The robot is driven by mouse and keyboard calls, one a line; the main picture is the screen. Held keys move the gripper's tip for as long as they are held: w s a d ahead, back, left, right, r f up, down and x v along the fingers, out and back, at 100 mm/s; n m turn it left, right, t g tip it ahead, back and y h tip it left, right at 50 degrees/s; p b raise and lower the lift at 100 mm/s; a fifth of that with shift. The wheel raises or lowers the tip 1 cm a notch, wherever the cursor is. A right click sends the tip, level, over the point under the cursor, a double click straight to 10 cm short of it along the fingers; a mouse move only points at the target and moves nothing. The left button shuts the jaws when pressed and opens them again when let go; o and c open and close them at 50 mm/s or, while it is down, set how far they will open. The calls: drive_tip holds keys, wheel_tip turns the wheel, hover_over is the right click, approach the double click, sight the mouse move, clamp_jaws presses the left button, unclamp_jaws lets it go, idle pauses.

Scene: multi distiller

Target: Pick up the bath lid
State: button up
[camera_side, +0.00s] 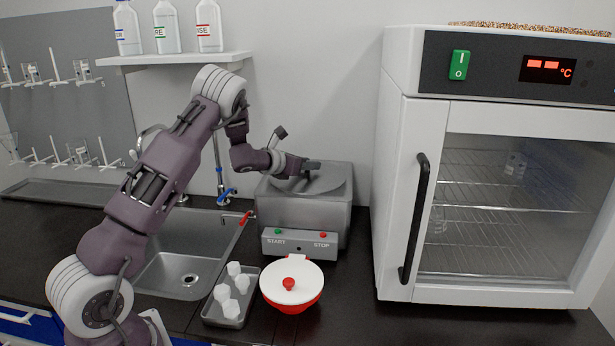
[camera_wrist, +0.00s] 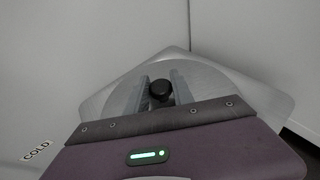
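The bath lid (camera_side: 338,181) is a round grey metal lid on top of the boxy metal bath (camera_side: 305,211), and it looks seated there. The lid (camera_wrist: 215,80) also shows in the wrist view, with a black knob (camera_wrist: 160,89) at its middle. My gripper (camera_side: 312,165) is low over the lid at the knob and partly hides it in the side view. In the wrist view my gripper (camera_wrist: 160,82) has its two grey fingers apart, one on each side of the knob. I cannot tell whether they touch it.
A white incubator (camera_side: 399,180) stands to the right. In front of the bath are a red bowl with a white lid (camera_side: 291,281) and a tray with several white pieces (camera_side: 231,320). A sink (camera_side: 187,262) with a tap is at left; a bottle shelf (camera_side: 180,58) hangs above.

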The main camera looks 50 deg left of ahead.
clamp_jaws()
drive_tip(key=shift+r, duration=0.1)
